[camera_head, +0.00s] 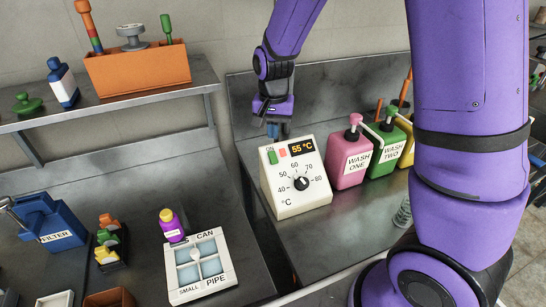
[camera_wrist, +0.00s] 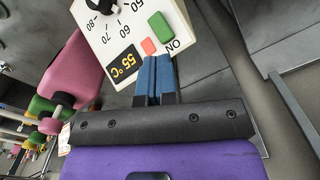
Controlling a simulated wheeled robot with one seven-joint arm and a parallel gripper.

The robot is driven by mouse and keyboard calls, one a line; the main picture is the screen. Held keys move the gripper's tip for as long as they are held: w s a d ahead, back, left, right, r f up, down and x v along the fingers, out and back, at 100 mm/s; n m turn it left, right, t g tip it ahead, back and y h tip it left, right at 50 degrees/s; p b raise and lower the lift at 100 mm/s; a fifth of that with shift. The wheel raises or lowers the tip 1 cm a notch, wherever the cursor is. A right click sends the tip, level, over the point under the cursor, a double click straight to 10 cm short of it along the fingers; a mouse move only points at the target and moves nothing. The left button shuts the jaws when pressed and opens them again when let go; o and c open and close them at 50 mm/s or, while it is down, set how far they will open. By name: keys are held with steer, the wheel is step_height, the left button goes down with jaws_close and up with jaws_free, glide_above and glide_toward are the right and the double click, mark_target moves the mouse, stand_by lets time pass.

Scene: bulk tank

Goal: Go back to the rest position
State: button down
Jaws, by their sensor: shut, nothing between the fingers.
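My gripper (camera_head: 273,130) is at the end of my purple arm, just above and behind the top left of the white control box (camera_head: 300,195) in the head view. In the wrist view my gripper (camera_wrist: 154,62) has its two blue fingers together and empty, with the tips near the red button on the box. I cannot tell whether the fingertips touch the box.
Pink WASH ONE (camera_head: 349,157) and green WASH TWO (camera_head: 383,150) pump bottles stand right of the box. A shelf with an orange rack (camera_head: 138,70) is at the upper left. Below it are a blue FILTER holder (camera_head: 53,222), a purple bottle (camera_head: 172,226) and a white sorting tray (camera_head: 187,295).

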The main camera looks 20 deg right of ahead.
steer(key=shift+r, duration=0.45)
steer(key=s+d+r+n+t, duration=0.1)
steer(key=s+d+r, duration=0.1)
steer(key=s+r, duration=0.4)
steer(key=s+d+r+n+t, duration=0.15)
steer(key=s+r, duration=0.25)
steer(key=r, duration=0.4)
steer(key=s+d+r+n+t, duration=0.1)
steer(key=s+r, duration=0.2)
steer(key=s, duration=0.4)
steer(key=s+d+r+n+t, duration=0.1)
steer(key=s+d+r+n, duration=0.1)
steer(key=s, duration=0.6)
steer(key=shift+d+r+t, duration=0.2)
steer(key=shift+r+t, duration=0.15)
steer(key=shift+r, duration=0.55)
steer(key=shift+n, duration=0.25)
